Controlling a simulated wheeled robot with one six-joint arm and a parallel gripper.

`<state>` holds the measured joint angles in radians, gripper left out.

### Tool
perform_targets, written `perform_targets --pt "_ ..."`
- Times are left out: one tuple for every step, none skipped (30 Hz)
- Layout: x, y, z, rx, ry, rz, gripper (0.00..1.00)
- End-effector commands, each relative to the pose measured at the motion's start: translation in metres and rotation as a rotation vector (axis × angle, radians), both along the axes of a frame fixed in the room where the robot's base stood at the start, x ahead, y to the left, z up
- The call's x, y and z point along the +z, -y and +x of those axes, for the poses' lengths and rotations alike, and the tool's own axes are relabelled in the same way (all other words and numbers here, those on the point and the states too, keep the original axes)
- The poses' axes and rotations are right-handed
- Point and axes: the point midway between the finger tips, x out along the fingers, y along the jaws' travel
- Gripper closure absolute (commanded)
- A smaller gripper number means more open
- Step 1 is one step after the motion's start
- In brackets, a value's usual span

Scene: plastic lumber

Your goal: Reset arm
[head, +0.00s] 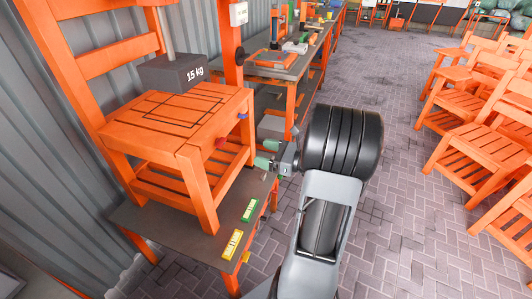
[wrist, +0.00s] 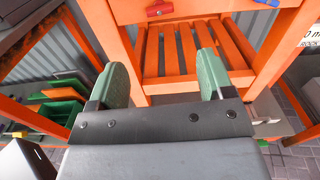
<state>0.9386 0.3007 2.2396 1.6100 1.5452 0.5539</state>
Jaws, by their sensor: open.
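My arm (head: 325,215) reaches up from the bottom of the head view, with a black ribbed section (head: 342,140) near its top. My gripper (head: 266,154) points left toward the orange chair (head: 190,125) on the workbench. Its two green fingers are spread, with nothing between them. In the wrist view, my gripper (wrist: 162,64) is open and faces the slatted lower shelf of the orange chair (wrist: 185,50). I cannot tell the exact gap to the chair.
A grey 15 kg weight (head: 172,73) is over the chair's seat. Green (head: 250,210) and yellow (head: 232,245) boxes lie on the workbench (head: 170,235). More orange chairs (head: 490,130) stand at right. Paved floor (head: 410,235) between is clear.

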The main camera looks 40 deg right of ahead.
Motion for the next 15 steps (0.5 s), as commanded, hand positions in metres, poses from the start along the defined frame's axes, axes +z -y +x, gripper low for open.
perform_targets --pt "0.0000 -0.0001 0.0001 0.000 0.000 0.000 0.26" --pt "0.0000 -0.0001 0.0001 0.000 0.000 0.000 0.26" --pt "0.0000 -0.0001 0.0002 0.000 0.000 0.000 0.26" --pt "-0.0001 -0.0001 0.0002 0.000 0.000 0.000 0.26" --pt "-0.0001 -0.0001 0.0002 0.000 0.000 0.000 0.26" --pt "0.0000 -0.0002 0.0003 0.000 0.000 0.000 0.26" --pt "-0.0001 -0.0002 0.0003 0.000 0.000 0.000 0.26" --pt "-0.0001 -0.0001 0.0003 0.000 0.000 0.000 0.26" --pt "-0.0001 -0.0001 0.0004 0.000 0.000 0.000 0.26" --pt "-0.0001 -0.0001 0.0004 0.000 0.000 0.000 0.26" --pt "-0.0001 -0.0001 0.0004 0.000 0.000 0.000 0.26" --pt "-0.0001 -0.0001 0.0004 0.000 0.003 -0.004 0.26" --pt "-0.0005 0.0000 0.0005 -0.001 0.006 -0.012 0.26" --pt "-0.0022 0.0006 0.0009 -0.005 0.006 -0.030 0.26" --pt "-0.0086 -0.0010 -0.0004 0.007 -0.007 -0.074 0.26"
